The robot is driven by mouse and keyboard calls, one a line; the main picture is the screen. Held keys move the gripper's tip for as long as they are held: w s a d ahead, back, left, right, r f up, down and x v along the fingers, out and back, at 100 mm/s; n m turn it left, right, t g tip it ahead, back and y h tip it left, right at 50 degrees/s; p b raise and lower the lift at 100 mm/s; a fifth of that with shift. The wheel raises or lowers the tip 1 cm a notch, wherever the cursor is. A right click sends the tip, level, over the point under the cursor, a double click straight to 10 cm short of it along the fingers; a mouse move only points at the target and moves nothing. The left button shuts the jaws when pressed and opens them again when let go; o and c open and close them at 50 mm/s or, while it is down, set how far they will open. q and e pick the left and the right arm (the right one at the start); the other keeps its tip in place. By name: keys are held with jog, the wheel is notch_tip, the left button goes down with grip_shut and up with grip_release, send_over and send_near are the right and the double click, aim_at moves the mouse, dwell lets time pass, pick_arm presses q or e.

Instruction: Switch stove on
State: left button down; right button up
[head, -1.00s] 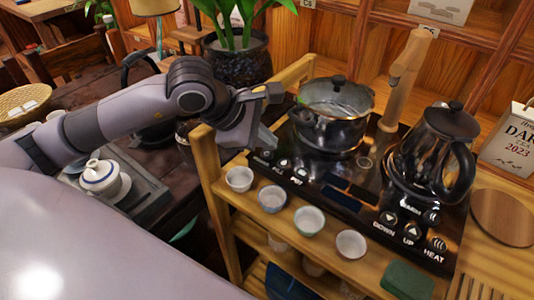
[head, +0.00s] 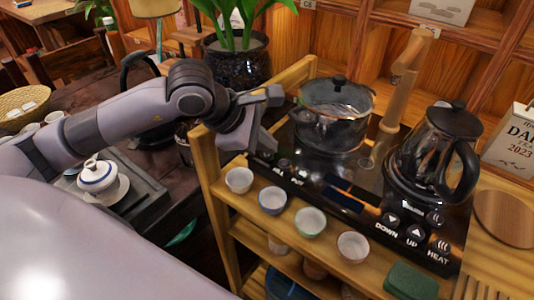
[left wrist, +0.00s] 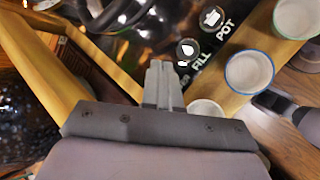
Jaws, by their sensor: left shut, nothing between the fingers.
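The stove is a black glossy panel (head: 345,181) on a wooden stand, with round buttons and white labels along its front edge. The labels DOWN, UP and HEAT (head: 437,246) are at the right, and FILL and POT at the left. A dark lidded pot (head: 333,117) stands on its left part and a glass kettle (head: 437,152) on its right. My left gripper (head: 264,147) is shut and empty over the panel's left front corner. Contact cannot be told.
Several small cups, one a blue-rimmed cup (head: 272,200), stand in front of the panel. A green block (head: 410,281) lies at the front right. A potted plant (head: 236,60) is behind my arm. A lidded tea bowl (head: 98,177) sits on a tray at the left.

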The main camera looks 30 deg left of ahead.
aim_at(266, 155)
pick_arm(q)
jog(key=shift+f, duration=0.2)
jog(key=shift+r, duration=0.1)
dwell(0.4)
jog(key=shift+w+r, duration=0.1)
jog(key=shift+r, duration=0.5)
jog(key=shift+r+p, duration=0.4)
jog(key=shift+r, duration=0.1)
notch_tip(266, 155, up, 3)
jog(key=shift+r+p, duration=0.2)
jog(key=shift+p, duration=0.8)
jog(key=shift+r, duration=0.35)
